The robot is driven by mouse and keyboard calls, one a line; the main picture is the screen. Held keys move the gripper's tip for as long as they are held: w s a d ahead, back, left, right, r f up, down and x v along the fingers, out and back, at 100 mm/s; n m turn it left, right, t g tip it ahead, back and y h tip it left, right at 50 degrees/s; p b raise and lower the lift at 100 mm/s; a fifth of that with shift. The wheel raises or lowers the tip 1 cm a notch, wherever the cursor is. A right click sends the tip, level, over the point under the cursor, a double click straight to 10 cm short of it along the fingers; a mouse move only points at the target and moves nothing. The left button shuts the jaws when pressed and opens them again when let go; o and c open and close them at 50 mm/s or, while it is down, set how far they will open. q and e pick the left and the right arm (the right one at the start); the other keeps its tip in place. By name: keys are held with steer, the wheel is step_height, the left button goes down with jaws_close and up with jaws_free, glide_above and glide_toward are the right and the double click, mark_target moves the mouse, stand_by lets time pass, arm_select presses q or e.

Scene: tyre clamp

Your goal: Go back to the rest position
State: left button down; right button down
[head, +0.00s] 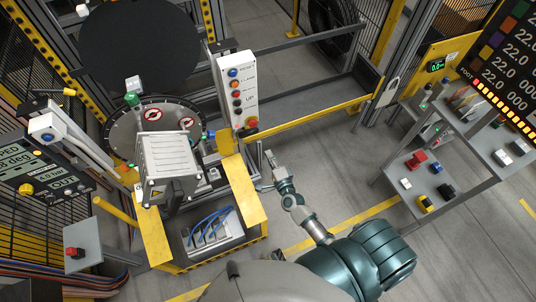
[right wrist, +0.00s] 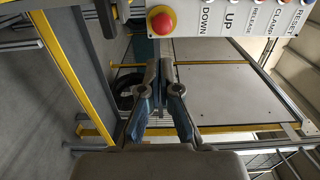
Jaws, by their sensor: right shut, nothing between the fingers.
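My right gripper (head: 264,173) is in the middle of the head view, just right of the yellow-edged machine base and below the push-button panel. In the right wrist view its two fingers (right wrist: 167,65) are together, shut and empty. The button panel (head: 237,88) hangs upright on the machine; in the right wrist view its lower end (right wrist: 230,20) shows across the top, with a red mushroom button (right wrist: 161,20) just beyond the fingertips. The fingers look apart from it, though the gap is hard to judge. My left gripper is not in view.
The clamp machine with a black disc (head: 140,42) and a grey round plate (head: 155,128) stands left of the gripper. A yellow rail (head: 318,117) runs behind it. A shelf table (head: 430,185) with small coloured parts stands at right. Open floor (head: 340,185) lies between.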

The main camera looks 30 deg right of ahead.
steer(key=shift+d, duration=0.1)
steer(key=s+a+f+n+g+y, duration=0.15)
steer(key=s+f+n+g, duration=0.45)
steer(key=f, duration=0.7)
steer(key=s+a+f+n+g+y, duration=0.1)
steer(key=s+a+f+n+g, duration=0.15)
steer(key=s+f+n, duration=0.65)
steer(key=s+f+n+g, duration=0.3)
steer(key=s+f+g, duration=0.1)
steer(key=s+f, duration=0.6)
steer(key=s+d+f+n+g+h, duration=0.1)
steer(key=s+f+n+g, duration=0.2)
steer(key=s+f, duration=0.7)
steer(key=s+g, duration=0.1)
steer(key=s, duration=0.6)
steer(key=shift+s, duration=0.3)
steer(key=shift+h, duration=0.25)
